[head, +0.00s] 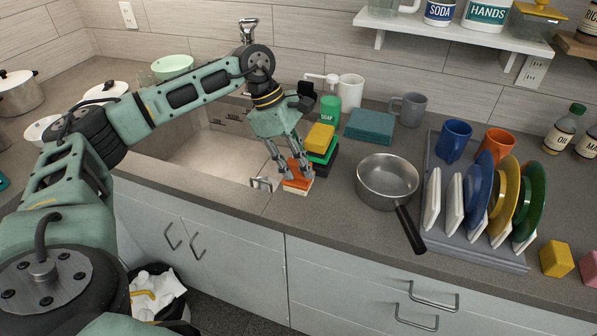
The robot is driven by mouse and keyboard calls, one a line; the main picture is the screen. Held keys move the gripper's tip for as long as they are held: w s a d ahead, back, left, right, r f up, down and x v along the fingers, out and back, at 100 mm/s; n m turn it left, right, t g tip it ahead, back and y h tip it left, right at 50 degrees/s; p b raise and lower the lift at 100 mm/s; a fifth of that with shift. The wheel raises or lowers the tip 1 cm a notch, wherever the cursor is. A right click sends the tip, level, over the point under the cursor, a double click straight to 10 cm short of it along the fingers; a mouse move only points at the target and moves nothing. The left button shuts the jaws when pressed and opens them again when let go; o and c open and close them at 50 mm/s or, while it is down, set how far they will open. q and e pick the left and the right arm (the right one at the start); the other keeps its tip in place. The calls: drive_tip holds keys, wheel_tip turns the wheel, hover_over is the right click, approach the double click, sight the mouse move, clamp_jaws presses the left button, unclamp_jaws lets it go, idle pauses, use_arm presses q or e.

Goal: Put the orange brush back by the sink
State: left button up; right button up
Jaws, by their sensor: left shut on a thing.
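The orange brush (298,171) has an orange top and a pale underside, and it is at the counter right beside the sink's right edge. My left gripper (292,173) reaches down over it and is shut on it. The brush looks low, at or just above the counter; I cannot tell whether it touches. The sink (205,155) is a beige basin to the left, partly hidden by my left arm. My right gripper is not in view.
Stacked sponges (320,138), yellow on green and black, stand close behind the brush. A green soap bottle (329,110), a folded teal cloth (370,126) and a grey mug (409,109) are behind. A saucepan (387,180) and a dish rack (462,240) stand right.

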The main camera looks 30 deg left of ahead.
sight(298, 176)
use_arm(q)
wheel_tip(298, 176, down, 3)
drive_tip(key=shift+f+p, duration=0.2)
drive_tip(key=shift+p, duration=0.4)
drive_tip(key=shift+f, duration=0.5)
drive_tip(key=o, duration=1)
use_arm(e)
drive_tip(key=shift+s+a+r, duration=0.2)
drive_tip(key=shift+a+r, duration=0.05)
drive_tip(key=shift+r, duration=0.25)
